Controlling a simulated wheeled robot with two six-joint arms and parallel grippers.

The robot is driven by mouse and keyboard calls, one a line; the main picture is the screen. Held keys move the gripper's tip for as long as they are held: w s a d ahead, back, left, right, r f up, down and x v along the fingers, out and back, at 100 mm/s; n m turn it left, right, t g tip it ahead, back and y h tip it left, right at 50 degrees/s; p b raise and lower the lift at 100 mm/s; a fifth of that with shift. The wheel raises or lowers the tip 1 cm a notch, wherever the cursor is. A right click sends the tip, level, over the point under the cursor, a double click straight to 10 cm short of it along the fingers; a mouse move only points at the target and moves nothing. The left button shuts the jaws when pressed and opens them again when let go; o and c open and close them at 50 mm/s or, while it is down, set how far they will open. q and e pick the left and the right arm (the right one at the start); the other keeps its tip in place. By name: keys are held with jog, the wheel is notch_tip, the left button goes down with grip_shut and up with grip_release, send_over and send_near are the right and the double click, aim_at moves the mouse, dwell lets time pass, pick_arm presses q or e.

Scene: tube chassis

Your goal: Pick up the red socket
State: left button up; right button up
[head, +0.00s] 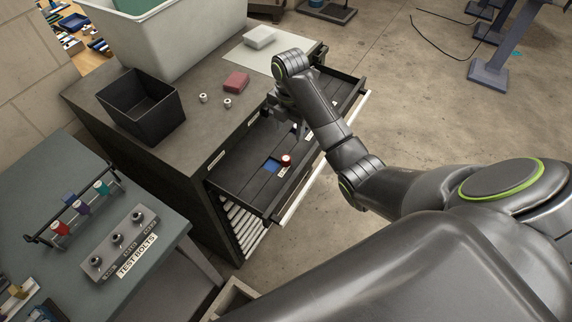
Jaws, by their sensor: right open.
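A small red socket (287,160) stands in the open black drawer (245,186), beside a blue patch (271,166) and a small white label. Another red-banded piece (61,229) sits on the rack on the left bench, with purple, teal and blue ones. My right gripper (297,129) is over the drawer, behind the red socket in the picture and apart from it. It is open, with its fingers partly hidden by the arm. My left gripper does not show.
A TEST BOLTS block (122,242) is on the left bench. The drawer's white front edge (322,160) juts over open floor.

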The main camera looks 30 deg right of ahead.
jog(key=b, duration=0.4)
send_near(286, 158)
jog(key=shift+s+d+f, duration=0.1)
jog(key=shift+s+d, duration=0.15)
jog(key=shift+d, duration=0.1)
notch_tip(286, 158, down, 4)
jog(key=shift+r+p, duration=0.25)
jog(key=shift+p, duration=0.25)
jog(key=shift+w+a+f+p, duration=0.15)
jog(key=shift+f+p, duration=0.2)
jog(key=shift+f, duration=1.15)
jog(key=shift+w+a+f+p, duration=0.15)
jog(key=shift+f+p, duration=0.15)
jog(key=shift+f, duration=1.2)
